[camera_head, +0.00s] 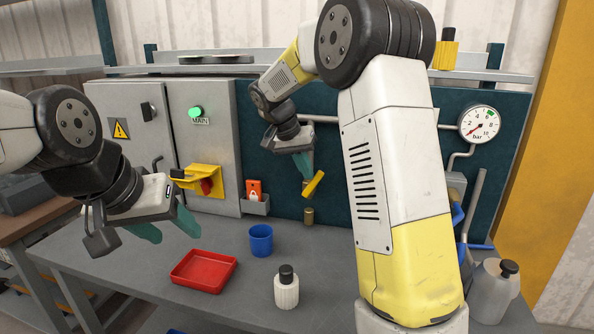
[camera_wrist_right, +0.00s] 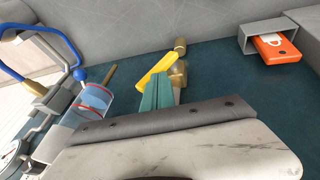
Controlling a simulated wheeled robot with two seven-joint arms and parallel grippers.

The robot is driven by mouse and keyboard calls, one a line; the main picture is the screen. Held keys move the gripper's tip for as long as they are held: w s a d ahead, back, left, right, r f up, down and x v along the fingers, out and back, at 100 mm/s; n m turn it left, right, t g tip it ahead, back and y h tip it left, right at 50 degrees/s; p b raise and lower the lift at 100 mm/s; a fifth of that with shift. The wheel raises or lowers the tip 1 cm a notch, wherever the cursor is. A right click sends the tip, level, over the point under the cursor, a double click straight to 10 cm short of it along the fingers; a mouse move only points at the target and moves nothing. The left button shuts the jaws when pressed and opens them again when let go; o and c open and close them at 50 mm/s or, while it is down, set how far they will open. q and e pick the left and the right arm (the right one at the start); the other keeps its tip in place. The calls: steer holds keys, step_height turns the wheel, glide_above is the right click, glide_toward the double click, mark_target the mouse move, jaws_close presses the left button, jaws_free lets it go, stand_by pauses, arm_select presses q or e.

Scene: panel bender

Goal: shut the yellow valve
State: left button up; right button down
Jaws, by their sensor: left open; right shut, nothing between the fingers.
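The yellow valve handle (camera_head: 313,184) is a short bar, tilted, on a brass pipe fitting (camera_head: 308,215) at the back panel. The handle also shows in the right wrist view (camera_wrist_right: 158,68), slanting beside the brass body (camera_wrist_right: 178,75). My right gripper (camera_head: 305,172) is shut and empty, its teal fingers right at the handle; they also show in the right wrist view (camera_wrist_right: 160,85), partly overlapping it. I cannot tell whether they touch. My left gripper (camera_head: 167,226) is open and empty above the bench's left part, away from the valve.
A red tray (camera_head: 203,289), a blue cup (camera_head: 261,240) and a white bottle (camera_head: 286,288) stand on the bench (camera_head: 325,275). A grey cabinet (camera_head: 219,125) with a yellow-red switch (camera_head: 206,184) is left of the valve. An orange card (camera_head: 254,189) sits in a holder. A gauge (camera_head: 479,124) is at right.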

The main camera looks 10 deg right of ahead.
steer(key=d+y, duration=0.1)
steer(key=s+d+t+y, duration=0.1)
steer(key=y, duration=0.1)
steer(key=d+f+m+y, duration=0.1)
steer(key=shift+s+d+t, duration=0.25)
steer(key=shift+d+t, duration=0.1)
steer(key=shift+t, duration=0.05)
steer(key=shift+s+d+f+y, duration=0.15)
steer(key=shift+s+d+f, duration=0.15)
steer(key=shift+d+f, duration=0.4)
steer(key=shift+s+d+f+y, duration=0.15)
steer(key=shift+s+d+f, duration=0.1)
steer(key=shift+d+f, duration=0.4)
steer(key=shift+f, duration=0.2)
steer(key=shift+r, duration=0.1)
glide_toward(320, 179)
steer(key=d+f, duration=0.1)
steer(key=s+d+f, duration=0.1)
steer(key=f, duration=0.1)
steer(key=shift+d+f, duration=0.2)
steer(key=shift+d, duration=0.05)
stand_by(0.5)
